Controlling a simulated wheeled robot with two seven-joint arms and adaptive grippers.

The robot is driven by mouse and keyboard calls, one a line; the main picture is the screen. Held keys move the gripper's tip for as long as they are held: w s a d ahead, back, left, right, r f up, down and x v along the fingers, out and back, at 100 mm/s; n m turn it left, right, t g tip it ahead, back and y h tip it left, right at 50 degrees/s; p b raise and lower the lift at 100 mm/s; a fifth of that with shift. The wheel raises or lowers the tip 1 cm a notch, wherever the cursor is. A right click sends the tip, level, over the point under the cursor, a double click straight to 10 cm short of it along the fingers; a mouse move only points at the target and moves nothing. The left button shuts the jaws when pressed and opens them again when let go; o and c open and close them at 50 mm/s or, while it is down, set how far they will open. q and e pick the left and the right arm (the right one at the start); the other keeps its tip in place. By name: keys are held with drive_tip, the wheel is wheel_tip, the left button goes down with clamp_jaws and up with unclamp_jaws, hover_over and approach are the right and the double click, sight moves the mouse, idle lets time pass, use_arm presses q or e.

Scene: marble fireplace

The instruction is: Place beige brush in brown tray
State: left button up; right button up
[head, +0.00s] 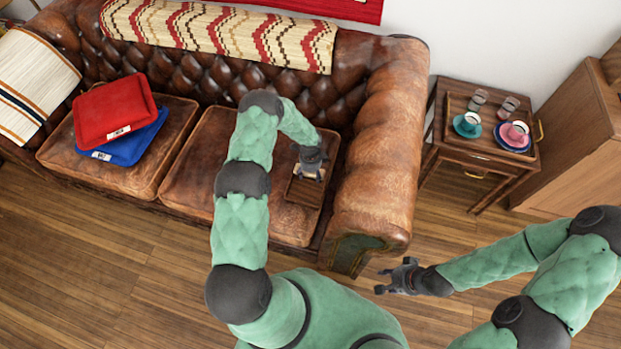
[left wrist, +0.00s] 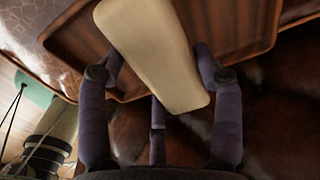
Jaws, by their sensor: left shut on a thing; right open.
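The beige brush (left wrist: 155,50) shows large in the left wrist view, between the fingers of my left gripper (left wrist: 160,70). My left gripper (head: 313,160) is shut on it, over the brown tray. The brush (head: 308,173) is small and partly hidden by the gripper in the head view. The brown wooden tray (head: 302,193) lies on the right seat cushion of the leather sofa, and its ribbed bottom (left wrist: 235,35) shows behind the brush. I cannot tell whether the brush touches the tray. My right gripper (head: 394,278) is open and empty, above the floor at the sofa's right.
The sofa's right armrest (head: 380,150) stands close beside the tray. A side table (head: 480,150) at the right carries glasses and cups on a wooden tray. The floor in front is clear.

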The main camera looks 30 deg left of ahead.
sight(310, 178)
use_arm(q)
wheel_tip(310, 178, down, 3)
drive_tip(key=shift+f+b, duration=0.1)
drive_tip(key=shift+b, duration=0.45)
drive_tip(key=shift+s, duration=0.1)
drive_tip(key=o, duration=1.3)
drive_tip(key=shift+o, duration=0.2)
wheel_tip(310, 178, up, 12)
drive_tip(key=p, duration=0.4)
